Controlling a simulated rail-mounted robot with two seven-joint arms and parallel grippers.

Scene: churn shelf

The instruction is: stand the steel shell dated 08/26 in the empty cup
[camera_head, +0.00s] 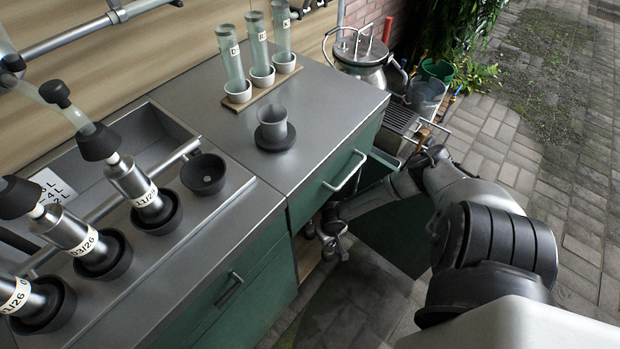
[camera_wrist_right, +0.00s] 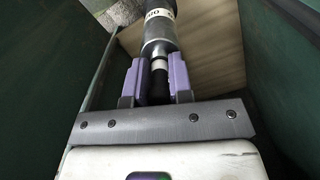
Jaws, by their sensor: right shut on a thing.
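The empty cup (camera_head: 204,174) is a black round cup at the right end of the row on the steel counter. Steel shells stand tilted in black cups left of it; one label (camera_head: 144,195) seems to read 11/26, another (camera_head: 84,243) 03/26. My right gripper (camera_wrist_right: 158,78) is shut on the dark neck of a steel shell (camera_wrist_right: 158,32). Its white label is cut by the frame edge, so the full date is unreadable. In the head view my right gripper (camera_head: 333,232) is low, below the counter by the cabinet. My left gripper is not in view.
Green cabinet walls (camera_wrist_right: 52,85) flank the right gripper closely. A green panel (camera_head: 392,235) stands out beside my right arm. On the counter are a grey beaker on a black base (camera_head: 273,128) and a rack of glass tubes (camera_head: 258,92). A steel can (camera_head: 360,50) stands behind.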

